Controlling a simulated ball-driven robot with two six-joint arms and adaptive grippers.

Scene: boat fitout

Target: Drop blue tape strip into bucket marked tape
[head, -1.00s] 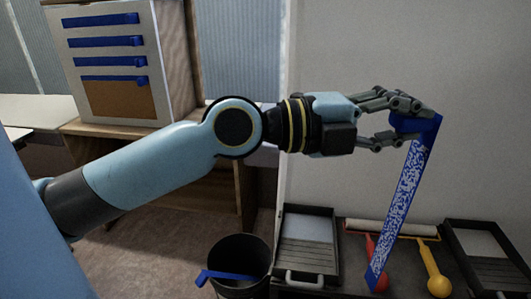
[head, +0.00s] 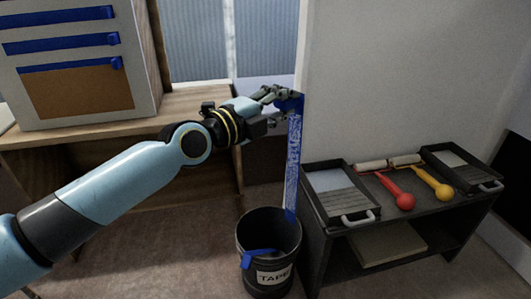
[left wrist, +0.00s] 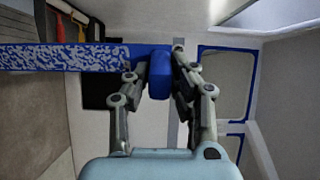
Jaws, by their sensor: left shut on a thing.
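My left gripper (head: 284,103) is shut on the top end of a blue tape strip (head: 292,165). The strip hangs down, blue with white speckles, and its lower end is at the far rim of the black bucket (head: 262,284) in the head view; I cannot tell if it is inside. The bucket has a white label reading TAPE, partly cut off. Another blue strip (head: 258,254) lies over the bucket's near rim. In the left wrist view, the strip (left wrist: 70,57) runs left from between the fingers (left wrist: 160,80). My right gripper is not in view.
A low dark shelf (head: 400,218) right of the bucket holds two paint trays (head: 340,198) and red (head: 404,201) and yellow (head: 444,192) handled rollers. A wooden bench (head: 190,115) with a box bearing several blue strips (head: 62,44) stands left. A white wall (head: 400,80) rises behind the shelf.

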